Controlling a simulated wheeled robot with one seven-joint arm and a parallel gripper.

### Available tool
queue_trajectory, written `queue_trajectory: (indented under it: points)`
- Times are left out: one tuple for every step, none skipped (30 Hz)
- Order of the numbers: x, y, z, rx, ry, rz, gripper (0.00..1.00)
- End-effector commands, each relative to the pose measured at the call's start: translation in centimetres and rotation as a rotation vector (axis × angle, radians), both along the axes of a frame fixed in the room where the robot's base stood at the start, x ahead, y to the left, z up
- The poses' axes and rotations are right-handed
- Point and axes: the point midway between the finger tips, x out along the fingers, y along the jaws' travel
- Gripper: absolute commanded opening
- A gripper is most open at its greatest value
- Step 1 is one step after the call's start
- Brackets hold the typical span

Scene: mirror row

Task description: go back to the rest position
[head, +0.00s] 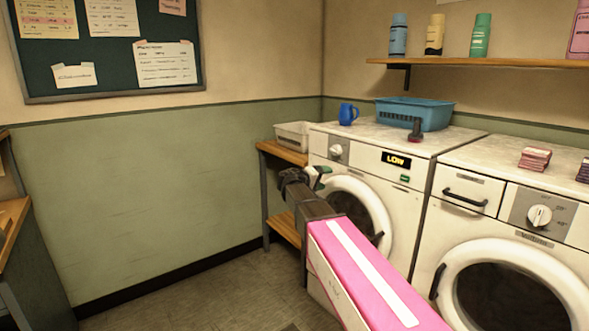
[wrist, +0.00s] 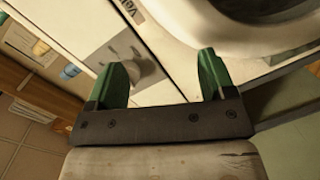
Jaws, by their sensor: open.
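My gripper (head: 321,176) is in front of the left washing machine (head: 402,168) in the head view, at the end of my pink and white arm. In the wrist view my gripper (wrist: 165,80) shows two green fingers spread apart with nothing between them. A machine's white front with a dial (wrist: 138,62) and part of a round door (wrist: 240,15) lie beyond the fingers. I cannot tell whether the fingers are clear of the machine by much.
A blue basket (head: 414,116), a blue mug (head: 348,113) and a dark handled item (head: 415,130) stand on the left machine. A right machine (head: 474,222) adjoins it. A small wooden table (head: 282,152) holds a white bin (head: 292,134). The floor (head: 215,292) at the left is clear.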

Motion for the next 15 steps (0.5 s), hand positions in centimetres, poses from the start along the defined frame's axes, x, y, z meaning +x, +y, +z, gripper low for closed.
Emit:
queue_trajectory:
  points:
    - [-1.8,-1.6,-2.7,0.058,0.051,-0.016,0.76]
    - [-2.5,-2.3,-4.2,0.097,0.079,-0.023,0.76]
    - [-3.6,-3.2,-6.3,0.15,0.12,-0.033,0.76]
    - [-4.5,-3.8,-7.9,0.191,0.151,-0.042,0.76]
    - [-5.5,-4.4,-9.4,0.235,0.181,-0.05,0.76]
    - [-6.9,-5.1,-11.5,0.294,0.223,-0.061,0.76]
    - [-7.9,-5.6,-13.0,0.34,0.253,-0.07,0.76]
    - [-9.0,-6.0,-14.5,0.387,0.282,-0.078,0.76]
    - [-10.5,-6.5,-16.4,0.448,0.32,-0.088,0.76]
    - [-11.6,-6.8,-17.8,0.496,0.347,-0.097,0.76]
    - [-12.8,-7.0,-19.1,0.543,0.375,-0.104,0.76]
    - [-14.3,-7.2,-20.7,0.608,0.408,-0.114,0.76]
    - [-15.5,-7.3,-21.9,0.655,0.433,-0.121,0.76]
    - [-16.7,-7.4,-23.1,0.705,0.456,-0.128,0.76]
    - [-18.3,-7.4,-24.5,0.771,0.486,-0.136,0.76]
